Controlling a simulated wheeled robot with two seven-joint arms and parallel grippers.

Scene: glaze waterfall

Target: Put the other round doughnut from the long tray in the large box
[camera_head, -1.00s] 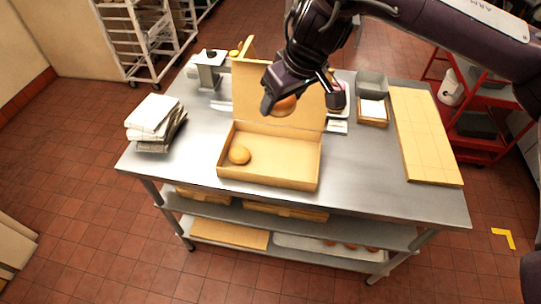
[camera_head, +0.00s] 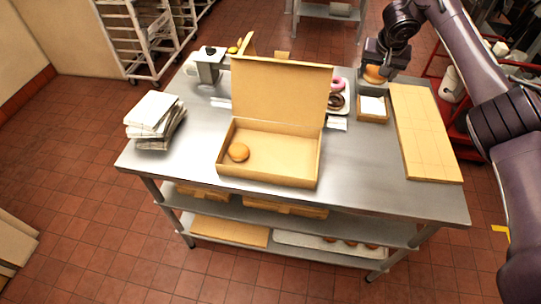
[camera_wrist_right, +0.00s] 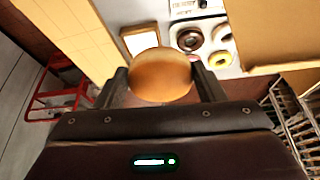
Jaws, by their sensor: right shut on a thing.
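My right gripper (camera_head: 376,64) is shut on a round golden-brown doughnut (camera_head: 374,74). It holds it in the air around the back right of the table, above or behind a small box of white paper. The doughnut fills the space between the fingers in the right wrist view (camera_wrist_right: 160,75). The large box (camera_head: 275,180) stands open mid-table with its lid (camera_head: 280,100) raised at the back. Another round doughnut (camera_head: 238,152) lies inside at its left. A pale tray (camera_head: 344,106) with ring doughnuts shows partly behind the lid. My left gripper is out of view.
The small box with white paper (camera_head: 373,107) and a flat tan board (camera_head: 425,135) are on the right. A stack of papers (camera_head: 155,120) and a grey dispenser (camera_head: 208,65) are on the left. Reddish-brown rounds lie on a lower-shelf tray (camera_head: 300,241).

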